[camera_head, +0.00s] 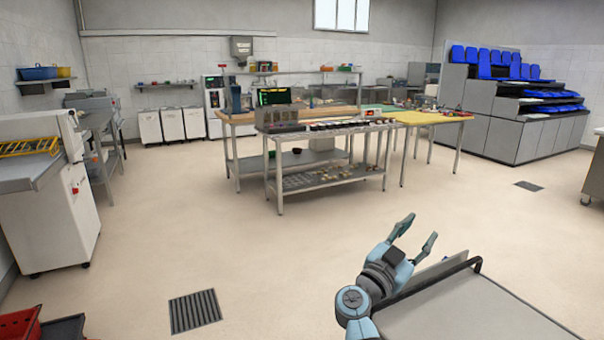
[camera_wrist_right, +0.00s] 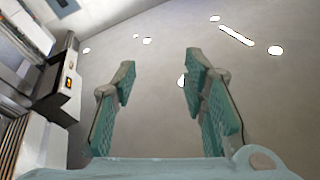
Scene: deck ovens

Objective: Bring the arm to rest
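My right gripper (camera_head: 416,232) is raised at the lower middle right of the head view, with its two fingers apart and nothing between them. The right wrist view shows the same open fingers (camera_wrist_right: 155,100), teal-padded and empty, against a grey surface with bright light spots. The right arm is bent, with its wrist close to the left edge of a flat grey surface. My left gripper is not in either view.
A grey flat top (camera_head: 470,312) with a dark bar at its back corner lies beside the right arm. A work table (camera_head: 330,178) with trays stands mid-room. Open beige floor (camera_head: 250,245) with a drain grate (camera_head: 195,311) lies between. Blue-tray shelving (camera_head: 500,138) stands back right.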

